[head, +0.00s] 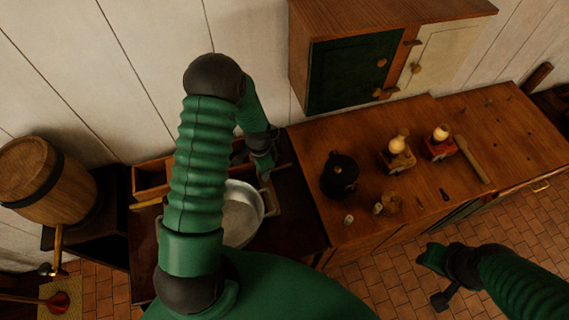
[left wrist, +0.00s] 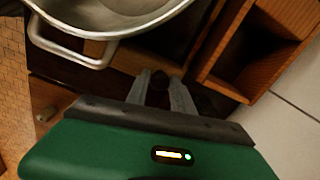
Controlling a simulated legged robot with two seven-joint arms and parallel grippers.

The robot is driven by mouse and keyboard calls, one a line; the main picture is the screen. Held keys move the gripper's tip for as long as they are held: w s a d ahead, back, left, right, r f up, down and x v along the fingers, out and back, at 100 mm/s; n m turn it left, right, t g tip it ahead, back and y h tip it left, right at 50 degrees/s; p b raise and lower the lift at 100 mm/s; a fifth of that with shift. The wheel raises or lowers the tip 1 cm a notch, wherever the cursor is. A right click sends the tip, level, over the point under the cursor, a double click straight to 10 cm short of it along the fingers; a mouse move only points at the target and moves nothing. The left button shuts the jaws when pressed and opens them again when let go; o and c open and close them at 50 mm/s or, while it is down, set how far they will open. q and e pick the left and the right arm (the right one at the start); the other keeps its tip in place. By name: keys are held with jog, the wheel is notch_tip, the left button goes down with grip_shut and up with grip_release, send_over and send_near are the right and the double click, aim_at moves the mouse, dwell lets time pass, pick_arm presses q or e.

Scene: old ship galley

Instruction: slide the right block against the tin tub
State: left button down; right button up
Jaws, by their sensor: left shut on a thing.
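The tin tub (head: 240,215), a round grey metal vessel with loop handles, sits on the dark stove-like top, partly hidden behind my left arm. Its rim and one handle show at the top left of the left wrist view (left wrist: 100,45). My left gripper (head: 265,174) is just beyond the tub's right rim.
An open wooden box (left wrist: 262,45) stands close to my left gripper; its left part shows in the head view (head: 152,180). The counter (head: 330,225) at right holds a black pot (head: 340,175) and small wooden toys. A wall cupboard (head: 345,75) hangs above. A barrel (head: 45,180) stands left.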

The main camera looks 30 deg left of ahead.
pick_arm(q)
jog(key=shift+s+a+r, duration=0.15)
jog(key=shift+s+a, duration=0.2)
jog(key=shift+a, duration=0.25)
jog(key=shift+s+a+r, duration=0.1)
jog(key=shift+s+a, duration=0.2)
jog(key=shift+a, duration=0.3)
jog(key=shift+d, duration=0.1)
jog(key=c, duration=1.3)
grip_release()
jog(key=shift+d, duration=0.1)
jog(key=shift+o, duration=1)
jog(key=shift+s+f, duration=0.1)
jog(key=shift+s, duration=0.05)
